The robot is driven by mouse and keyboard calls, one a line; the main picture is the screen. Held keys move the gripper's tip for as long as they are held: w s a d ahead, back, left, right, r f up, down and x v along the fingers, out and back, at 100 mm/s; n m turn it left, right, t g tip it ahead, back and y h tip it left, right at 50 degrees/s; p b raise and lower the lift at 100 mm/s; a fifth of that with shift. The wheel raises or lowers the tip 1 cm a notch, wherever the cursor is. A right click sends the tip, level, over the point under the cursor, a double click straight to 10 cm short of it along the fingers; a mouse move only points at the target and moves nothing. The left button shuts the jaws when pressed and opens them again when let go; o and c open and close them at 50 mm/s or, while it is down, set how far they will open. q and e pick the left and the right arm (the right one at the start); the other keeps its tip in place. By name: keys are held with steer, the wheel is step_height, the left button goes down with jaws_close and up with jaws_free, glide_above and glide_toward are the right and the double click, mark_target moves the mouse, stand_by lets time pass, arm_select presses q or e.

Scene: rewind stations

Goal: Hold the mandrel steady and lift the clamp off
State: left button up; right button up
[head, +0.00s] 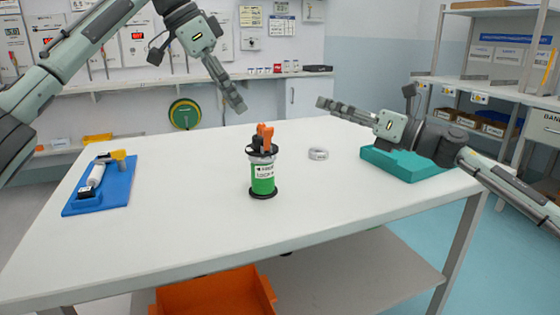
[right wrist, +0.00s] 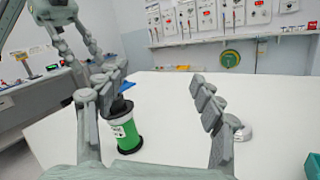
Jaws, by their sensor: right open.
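The mandrel (head: 263,180) stands upright near the middle of the white table, a green and white spool with black end discs. An orange clamp (head: 265,137) sits on its top. In the right wrist view the mandrel (right wrist: 127,133) shows behind my right gripper's left finger, and the clamp cannot be made out clearly. My left gripper (head: 238,105) hangs above and left of the clamp, apart from it; whether its fingers are parted is unclear. My right gripper (head: 322,103) is open and empty, above and right of the clamp, fingers pointing left; its spread fingers show in the right wrist view (right wrist: 155,82).
A white ring (head: 318,153) lies right of the mandrel. A teal tray (head: 400,166) is at the table's right, under my right arm. A blue board (head: 115,195) with a white and yellow tool is at the left. An orange bin (head: 215,295) is below the table. The table front is clear.

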mark_target(273, 169)
steer(key=s+a+f+n+g, duration=0.1)
steer(key=a+f+n, duration=0.1)
steer(key=a+f, duration=0.2)
steer(key=s+a+f+n+g, duration=0.1)
steer(key=a+f+n, duration=0.1)
steer(key=a+f, duration=0.2)
steer(key=s+a+f+n+g, duration=0.1)
steer(key=a+f+n+g, duration=0.1)
steer(key=a+f+n, duration=0.1)
steer(key=shift+s+a+f+y, duration=0.2)
steer(key=shift+a+f+y, duration=0.2)
steer(key=shift+a+f, duration=0.25)
steer(key=x, duration=0.7)
steer(key=shift+w+a, duration=0.1)
steer(key=shift+a, duration=0.2)
jaws_close()
